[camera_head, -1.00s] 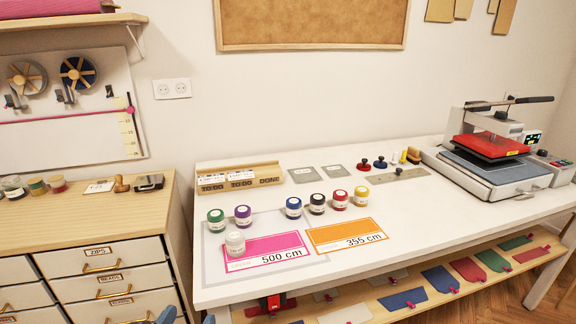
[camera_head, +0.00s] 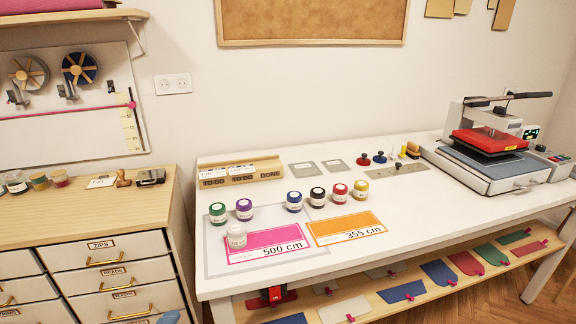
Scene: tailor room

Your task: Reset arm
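Neither of my grippers can be made out in the head view. A small blue piece shows at the bottom edge in front of the drawers, and I cannot tell whether it is part of my arm. On the white table (camera_head: 420,210) stand a green jar (camera_head: 217,214), a purple jar (camera_head: 244,209), a white jar (camera_head: 236,238), a blue jar (camera_head: 294,202), a black jar (camera_head: 317,198), a red jar (camera_head: 339,194) and a yellow jar (camera_head: 361,190). The white jar stands by the pink 500 cm card (camera_head: 262,246); the orange 355 cm card (camera_head: 345,229) lies to its right.
A heat press (camera_head: 490,165) stands at the table's right end. A wooden rack (camera_head: 240,174) is at the back left. A drawer cabinet (camera_head: 100,220) stands left of the table. A lower shelf (camera_head: 385,308) holds coloured pieces. The table's front right is clear.

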